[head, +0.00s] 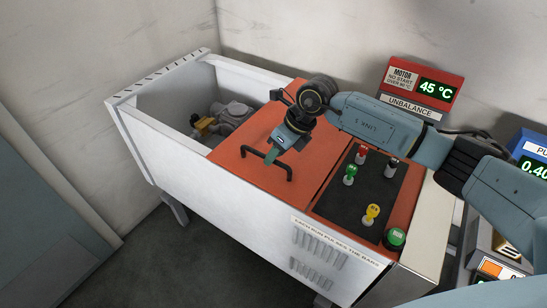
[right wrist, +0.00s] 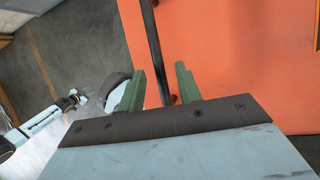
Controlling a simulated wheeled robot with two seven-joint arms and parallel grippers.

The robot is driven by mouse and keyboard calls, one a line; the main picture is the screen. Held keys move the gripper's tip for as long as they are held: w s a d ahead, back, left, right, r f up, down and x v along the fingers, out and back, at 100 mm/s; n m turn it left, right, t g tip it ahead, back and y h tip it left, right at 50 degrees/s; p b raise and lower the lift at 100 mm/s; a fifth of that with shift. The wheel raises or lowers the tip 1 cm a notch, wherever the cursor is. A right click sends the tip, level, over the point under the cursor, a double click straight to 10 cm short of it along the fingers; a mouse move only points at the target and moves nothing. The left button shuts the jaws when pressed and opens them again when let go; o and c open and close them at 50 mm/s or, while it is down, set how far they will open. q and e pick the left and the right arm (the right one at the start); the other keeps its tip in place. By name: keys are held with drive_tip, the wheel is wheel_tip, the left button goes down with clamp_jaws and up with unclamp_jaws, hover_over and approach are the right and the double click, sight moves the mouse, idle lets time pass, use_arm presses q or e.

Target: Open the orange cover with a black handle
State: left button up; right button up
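The orange cover (head: 234,152) lies flat over the middle of a white machine box. Its black handle (head: 287,170) is a raised bar near the cover's front edge. My right gripper (head: 271,156) is over the handle. In the right wrist view the green fingers (right wrist: 160,88) are apart, and the handle bar (right wrist: 153,45) runs into the gap between them, with space visible on both sides. I cannot tell whether a finger touches it. The orange cover (right wrist: 235,60) also fills the right of that view. My left gripper is not in view in the head picture.
The box's left compartment is open and holds a grey motor (head: 232,115). Right of the cover is a black panel (head: 351,205) with coloured knobs and a green button (head: 395,238). A red display (head: 422,88) stands behind. Walls (head: 290,30) are close behind.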

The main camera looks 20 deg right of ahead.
drive_tip(key=shift+a+f, duration=0.1)
drive_tip(key=shift+f, duration=0.1)
clamp_jaws()
drive_tip(key=shift+w, duration=0.1)
